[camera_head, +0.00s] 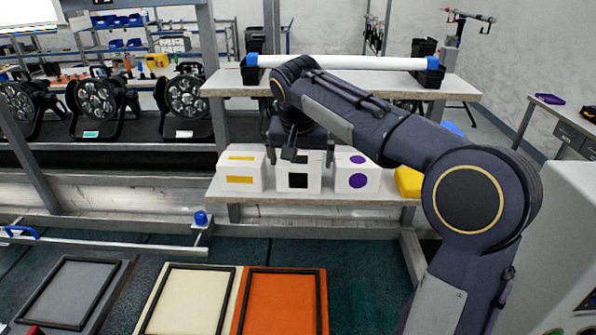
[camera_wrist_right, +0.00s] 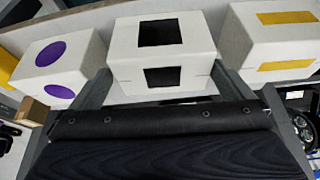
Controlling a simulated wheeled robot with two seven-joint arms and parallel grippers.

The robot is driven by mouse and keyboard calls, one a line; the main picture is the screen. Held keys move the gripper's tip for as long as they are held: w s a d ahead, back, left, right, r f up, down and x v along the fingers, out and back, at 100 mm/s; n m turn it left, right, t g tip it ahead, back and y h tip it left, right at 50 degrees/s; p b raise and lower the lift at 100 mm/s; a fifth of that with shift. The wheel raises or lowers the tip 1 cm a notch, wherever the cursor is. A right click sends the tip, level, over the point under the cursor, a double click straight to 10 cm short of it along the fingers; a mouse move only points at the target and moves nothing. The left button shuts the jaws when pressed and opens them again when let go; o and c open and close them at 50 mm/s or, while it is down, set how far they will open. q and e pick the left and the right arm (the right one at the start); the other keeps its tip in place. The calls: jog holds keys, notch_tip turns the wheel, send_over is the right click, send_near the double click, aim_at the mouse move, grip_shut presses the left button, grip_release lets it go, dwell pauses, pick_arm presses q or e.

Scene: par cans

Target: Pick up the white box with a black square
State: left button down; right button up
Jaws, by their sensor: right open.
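The white box with a black square (camera_head: 298,181) stands on the lower shelf, between two other white boxes. In the right wrist view the white box with a black square (camera_wrist_right: 163,58) shows one black square on top and one on its facing side. My right gripper (camera_head: 291,152) is above and at this box, hiding part of its top in the head view. In the right wrist view the right gripper (camera_wrist_right: 160,82) is open, with one finger near each side of the box; I cannot tell whether they touch it. My left gripper is not in view.
A white box with yellow bars (camera_head: 240,170) stands left of it, and one with purple circles (camera_head: 356,173) right. A yellow object (camera_head: 408,182) lies farther right. The upper shelf (camera_head: 462,88) overhangs close behind my right arm and carries a long white tube (camera_head: 390,64).

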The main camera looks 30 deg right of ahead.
jog(key=x, duration=0.5)
jog(key=shift+a+f+p, duration=0.1)
jog(key=shift+a+p, duration=0.05)
jog(key=shift+p, duration=0.15)
jog(key=c, duration=0.9)
